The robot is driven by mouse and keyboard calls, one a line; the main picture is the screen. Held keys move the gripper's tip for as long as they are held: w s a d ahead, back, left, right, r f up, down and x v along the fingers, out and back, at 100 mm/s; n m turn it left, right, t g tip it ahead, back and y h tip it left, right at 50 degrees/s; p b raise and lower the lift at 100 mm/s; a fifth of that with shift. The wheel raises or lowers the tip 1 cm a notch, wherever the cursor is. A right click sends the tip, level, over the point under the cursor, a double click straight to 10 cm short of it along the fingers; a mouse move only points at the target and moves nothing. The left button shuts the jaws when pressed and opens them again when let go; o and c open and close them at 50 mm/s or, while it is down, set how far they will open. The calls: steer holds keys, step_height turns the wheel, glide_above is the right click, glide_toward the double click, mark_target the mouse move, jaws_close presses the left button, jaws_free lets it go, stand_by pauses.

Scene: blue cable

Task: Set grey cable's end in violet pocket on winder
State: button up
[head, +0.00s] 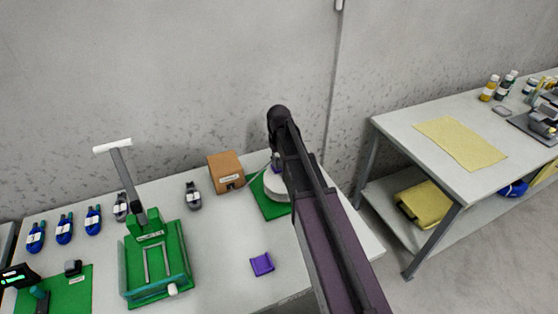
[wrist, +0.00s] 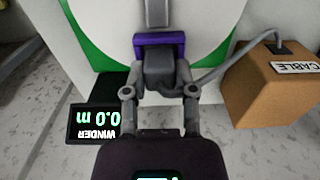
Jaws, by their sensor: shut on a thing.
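My gripper (wrist: 160,90) is shut on the grey cable's end (wrist: 160,72), a dark grey block. The cable (wrist: 212,78) runs from it to the right into the cardboard box. The violet pocket (wrist: 140,42) sits on the white drum of the winder (wrist: 108,22), directly ahead of my fingers. The end's far part lies at the pocket and overlaps it in the wrist view; I cannot tell how deep it sits. In the head view the winder (head: 277,190) is partly hidden behind my arm, and my gripper is mostly hidden there.
The cardboard box (wrist: 265,95) labelled CABLE stands close on the right in the wrist view. A winder display (wrist: 94,124) reads 0.0 m. In the head view, a loose violet piece (head: 262,264), a green stand (head: 155,270) and several labelled blue cable bundles (head: 64,230) lie on the table.

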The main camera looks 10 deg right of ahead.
steer(key=shift+f+b, duration=0.45)
steer(key=shift+f, duration=0.05)
stand_by(0.4)
steer(key=o, duration=1)
steer(key=shift+c, duration=0.2)
steer(key=shift+r, duration=0.1)
steer(key=shift+r+p, duration=3.95)
steer(key=shift+p, duration=0.1)
steer(key=s+m, duration=0.2)
steer(key=s, duration=1.8)
steer(key=shift+s, duration=0.1)
